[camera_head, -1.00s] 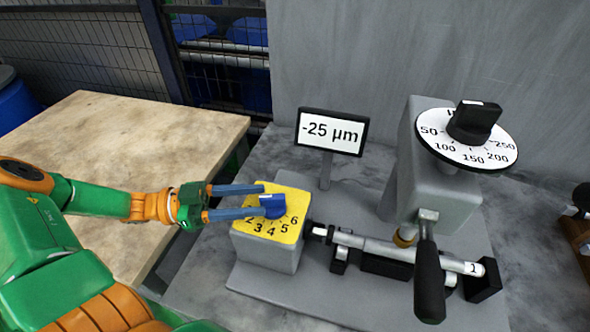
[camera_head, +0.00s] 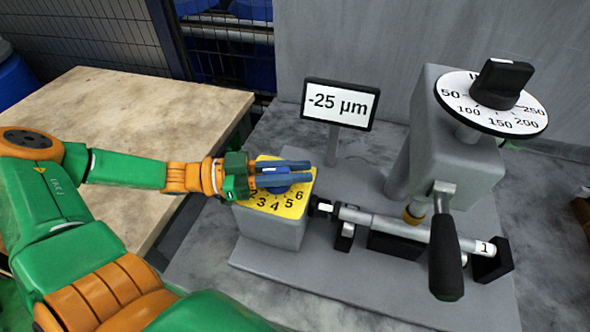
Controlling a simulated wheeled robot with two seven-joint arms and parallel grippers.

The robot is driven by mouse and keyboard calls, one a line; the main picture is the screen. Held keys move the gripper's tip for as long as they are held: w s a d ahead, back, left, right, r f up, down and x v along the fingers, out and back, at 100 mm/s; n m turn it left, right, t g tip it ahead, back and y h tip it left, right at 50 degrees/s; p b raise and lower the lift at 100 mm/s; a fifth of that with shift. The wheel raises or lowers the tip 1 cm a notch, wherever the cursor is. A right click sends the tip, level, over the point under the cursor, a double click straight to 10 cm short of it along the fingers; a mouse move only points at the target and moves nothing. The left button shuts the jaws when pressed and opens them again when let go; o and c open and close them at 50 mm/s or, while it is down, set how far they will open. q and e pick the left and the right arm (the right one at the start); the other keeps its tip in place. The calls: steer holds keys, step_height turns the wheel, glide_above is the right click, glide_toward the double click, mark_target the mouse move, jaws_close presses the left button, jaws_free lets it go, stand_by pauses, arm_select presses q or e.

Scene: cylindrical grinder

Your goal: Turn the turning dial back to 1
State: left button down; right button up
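The turning dial is a blue knob (camera_head: 271,187) on the yellow number plate (camera_head: 290,208) of a grey block. Several numbers up to 6 show on the plate; the 1 is hidden by my gripper. My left gripper (camera_head: 311,171) reaches in from the left, its two blue-grey fingers lying along both sides of the dial's grip, close together and past it. It looks shut on the dial. The fingers cover much of the knob, so its exact pointing is hard to read. My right gripper is not in view.
A display (camera_head: 339,103) reading -25 µm stands behind the block. To the right are a grey machine head with a white scale disc (camera_head: 492,116) and black knob, a black-handled lever (camera_head: 447,257) and a horizontal rod (camera_head: 385,222). A wooden table (camera_head: 120,115) is at left.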

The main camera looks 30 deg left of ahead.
arm_select(q)
steer(key=shift+s+f+m+g+h+b, duration=0.1)
steer(key=shift+f+m+g+h+b, duration=0.4)
steer(key=shift+b, duration=0.85)
steer(key=shift+s+d+r+g, duration=0.1)
steer(key=shift+r+g, duration=0.25)
steer(key=shift+g, duration=0.15)
steer(key=shift+r+m, duration=0.15)
steer(key=shift+m, duration=0.15)
steer(key=c, duration=0.8)
jaws_free()
steer(key=p+v, duration=0.2)
steer(key=shift+s+a+r, duration=0.1)
steer(key=shift+a+r, duration=0.2)
steer(key=v, duration=0.4)
steer(key=shift+s+a+f+p, duration=0.15)
steer(key=shift+a+f+p, duration=0.05)
steer(key=shift+f+p, duration=0.15)
